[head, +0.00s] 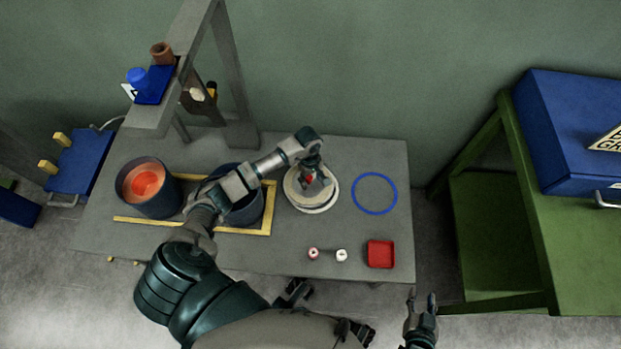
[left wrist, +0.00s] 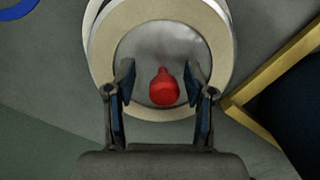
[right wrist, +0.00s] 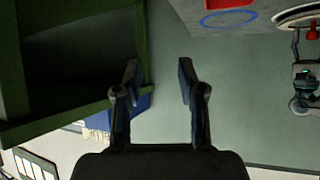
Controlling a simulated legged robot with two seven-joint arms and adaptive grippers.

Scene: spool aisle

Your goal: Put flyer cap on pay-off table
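The flyer cap appears to be the round cream-rimmed piece (head: 292,190) with a grey centre and a red knob (head: 309,179), on the grey table (head: 260,257). In the left wrist view its cream rim (left wrist: 228,50) and red knob (left wrist: 164,88) show clearly. A white ring edge shows beneath it, slightly offset. My left gripper (head: 312,174) is over the cap. Its open fingers (left wrist: 160,82) stand either side of the knob, with a gap on both sides. My right gripper (head: 421,298) is open and empty, off the table's front right; it also shows in the right wrist view (right wrist: 157,80).
A flat blue ring (head: 374,193) lies right of the cap, empty inside. A red tray (head: 380,254) and two small spools (head: 313,254) lie near the front edge. A dark bucket (head: 148,205) and a yellow frame (head: 265,218) are left. A green bench (head: 580,250) stands right.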

